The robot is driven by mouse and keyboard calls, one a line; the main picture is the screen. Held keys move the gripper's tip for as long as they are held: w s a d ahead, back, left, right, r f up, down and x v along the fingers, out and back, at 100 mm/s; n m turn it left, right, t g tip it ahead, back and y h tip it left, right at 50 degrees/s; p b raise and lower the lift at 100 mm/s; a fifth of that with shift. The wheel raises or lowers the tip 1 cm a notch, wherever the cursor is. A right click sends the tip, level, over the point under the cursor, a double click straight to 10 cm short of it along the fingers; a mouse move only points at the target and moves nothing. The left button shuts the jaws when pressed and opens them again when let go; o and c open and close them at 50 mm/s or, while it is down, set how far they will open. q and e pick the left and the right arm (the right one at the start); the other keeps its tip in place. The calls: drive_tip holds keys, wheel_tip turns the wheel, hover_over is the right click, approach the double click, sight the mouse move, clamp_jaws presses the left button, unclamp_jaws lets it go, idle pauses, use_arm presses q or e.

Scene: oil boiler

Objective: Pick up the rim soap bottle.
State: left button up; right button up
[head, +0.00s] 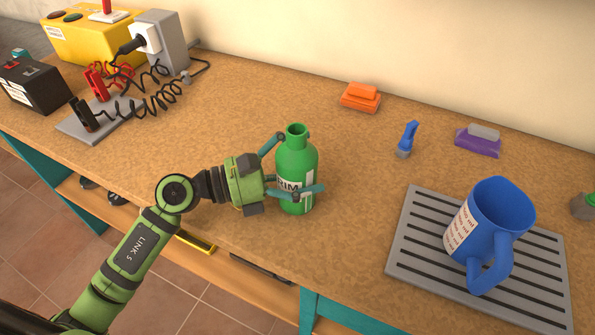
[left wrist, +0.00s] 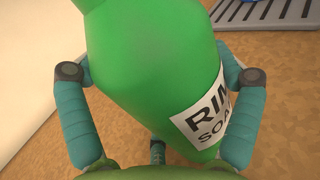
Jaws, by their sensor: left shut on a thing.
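The rim soap bottle (head: 296,160) is green with an open neck and a white label. It stands upright near the front edge of the workbench (head: 225,110). My left gripper (head: 297,165) reaches it from the left, with its fingers around the bottle's body, shut on it. In the left wrist view the bottle (left wrist: 150,70) fills the middle between the fingers, and its label reads "RIM SOA". I cannot tell whether the bottle's base touches the bench. My right gripper is not in view.
A blue mug (head: 490,225) stands on a grey slotted tray (head: 405,255) at right. Orange (head: 361,97), blue (head: 406,139) and purple (head: 478,141) items lie toward the back. A yellow box (head: 90,38), black battery (head: 33,86) and cables crowd the left. Bench around the bottle is clear.

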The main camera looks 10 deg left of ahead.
use_arm(q)
drive_tip(key=shift+r, duration=0.5)
wheel_tip(320, 180, up, 17)
drive_tip(key=p, duration=0.2)
drive_tip(key=shift+p, duration=0.3)
idle(0.7)
